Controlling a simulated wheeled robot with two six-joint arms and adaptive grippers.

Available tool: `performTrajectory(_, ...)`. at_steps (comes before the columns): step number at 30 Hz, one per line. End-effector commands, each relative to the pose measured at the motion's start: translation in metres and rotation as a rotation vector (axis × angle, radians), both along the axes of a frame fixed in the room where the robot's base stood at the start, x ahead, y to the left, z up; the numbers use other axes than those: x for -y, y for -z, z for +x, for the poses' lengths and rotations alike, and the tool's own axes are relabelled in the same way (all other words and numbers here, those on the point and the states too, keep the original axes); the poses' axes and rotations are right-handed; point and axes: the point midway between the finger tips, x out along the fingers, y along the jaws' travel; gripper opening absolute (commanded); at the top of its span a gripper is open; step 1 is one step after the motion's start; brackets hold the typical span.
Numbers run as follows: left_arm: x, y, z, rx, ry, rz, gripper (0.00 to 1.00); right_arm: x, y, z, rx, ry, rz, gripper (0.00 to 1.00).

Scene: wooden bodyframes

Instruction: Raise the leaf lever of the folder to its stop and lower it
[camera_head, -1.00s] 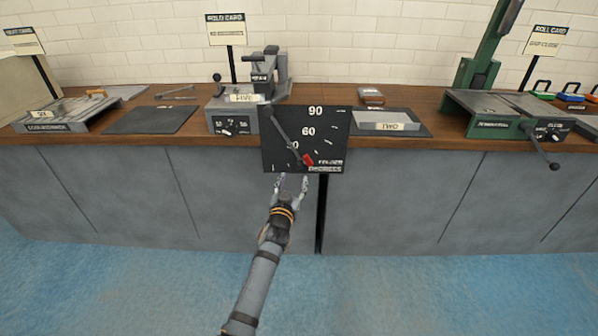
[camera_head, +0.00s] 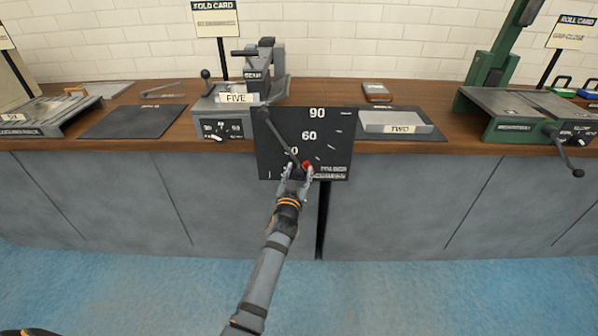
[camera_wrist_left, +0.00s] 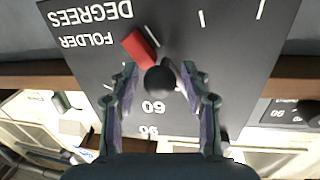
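The folder (camera_head: 255,77) is a grey machine on the bench with a "FIVE" label. Its leaf lever (camera_head: 281,138) is a dark rod slanting down to the right across the front of a black degree board (camera_head: 335,145) marked 60 and 90. The lever's round black knob (camera_wrist_left: 160,79) shows in the left wrist view, near a red pointer (camera_wrist_left: 138,47) low on the scale. My left gripper (camera_head: 298,171) is open, one finger on each side of the knob, with small gaps visible in the left wrist view. My right gripper is not in view.
A dark mat (camera_head: 132,122) lies left of the folder. A grey block labelled "TWO" (camera_head: 398,122) lies on another mat to the right. A green machine (camera_head: 510,128) with its own lever stands farther right. The floor (camera_head: 420,295) before the bench is clear.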

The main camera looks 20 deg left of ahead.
Motion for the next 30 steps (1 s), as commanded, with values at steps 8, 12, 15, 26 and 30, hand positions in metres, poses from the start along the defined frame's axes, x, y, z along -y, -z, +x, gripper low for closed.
performTrajectory(8,0.000,0.000,0.000,0.000,0.000,0.000,0.05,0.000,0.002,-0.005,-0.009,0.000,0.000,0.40)
performTrajectory(12,0.000,0.000,0.000,0.000,0.000,0.000,0.00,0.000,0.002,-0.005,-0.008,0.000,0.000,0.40)
performTrajectory(15,0.000,0.000,0.000,0.000,0.000,0.000,0.00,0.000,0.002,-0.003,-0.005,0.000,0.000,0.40)
performTrajectory(26,-0.014,0.006,-0.004,-0.022,0.000,0.079,0.00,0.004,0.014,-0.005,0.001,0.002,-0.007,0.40)
performTrajectory(30,-0.030,0.012,-0.008,-0.048,0.000,0.167,0.00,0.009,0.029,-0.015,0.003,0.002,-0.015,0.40)
